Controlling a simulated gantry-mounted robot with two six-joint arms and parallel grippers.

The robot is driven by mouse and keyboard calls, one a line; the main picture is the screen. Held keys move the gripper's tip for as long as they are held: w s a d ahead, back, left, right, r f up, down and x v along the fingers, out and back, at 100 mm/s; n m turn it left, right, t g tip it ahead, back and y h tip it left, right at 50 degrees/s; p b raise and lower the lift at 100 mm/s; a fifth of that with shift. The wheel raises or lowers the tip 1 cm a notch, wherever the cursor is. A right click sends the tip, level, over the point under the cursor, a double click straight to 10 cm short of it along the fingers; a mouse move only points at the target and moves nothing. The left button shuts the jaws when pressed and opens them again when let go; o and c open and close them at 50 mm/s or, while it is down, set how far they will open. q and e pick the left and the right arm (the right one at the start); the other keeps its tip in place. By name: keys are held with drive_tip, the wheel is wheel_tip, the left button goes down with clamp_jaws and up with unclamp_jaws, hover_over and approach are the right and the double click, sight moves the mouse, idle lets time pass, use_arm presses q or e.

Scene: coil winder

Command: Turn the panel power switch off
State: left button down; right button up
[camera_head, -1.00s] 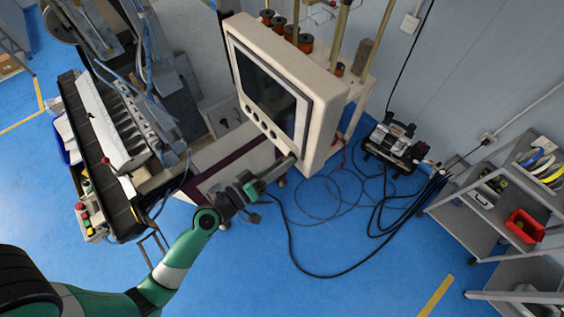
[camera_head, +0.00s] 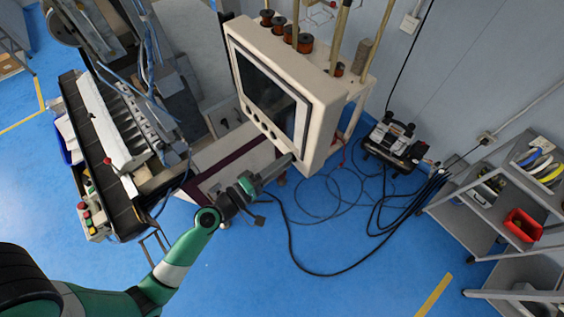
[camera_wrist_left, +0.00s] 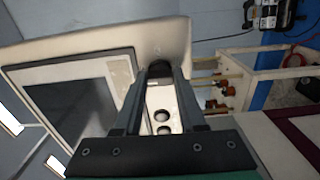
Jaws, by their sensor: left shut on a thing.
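The control panel (camera_head: 282,80) is a cream box with a dark screen (camera_head: 268,92) and a row of round buttons along its lower edge. My left gripper (camera_head: 288,160) reaches up to the panel's lower right corner. In the left wrist view the panel (camera_wrist_left: 165,35) fills the upper part, and a dark knob, the power switch (camera_wrist_left: 160,70), sits between my fingertips (camera_wrist_left: 161,76). The fingers are shut on it and partly hide it, so its pointer position cannot be read. Round buttons (camera_wrist_left: 163,129) show between the fingers. My right gripper is not in view.
Copper wire spools (camera_head: 305,43) stand behind the panel. The winder bench (camera_head: 115,165) is at the left. A black pump-like unit (camera_head: 392,138) with loose cables lies on the blue floor. Grey shelves (camera_head: 470,225) with a red bin (camera_head: 522,226) stand at the right.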

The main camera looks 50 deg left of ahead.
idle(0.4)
use_arm(q)
drive_tip(key=shift+c, duration=2.4)
unclamp_jaws()
drive_tip(key=s+b, duration=0.4)
drive_tip(key=s, duration=0.7)
drive_tip(key=shift+s+b, duration=0.3)
drive_tip(key=shift+a, duration=0.1)
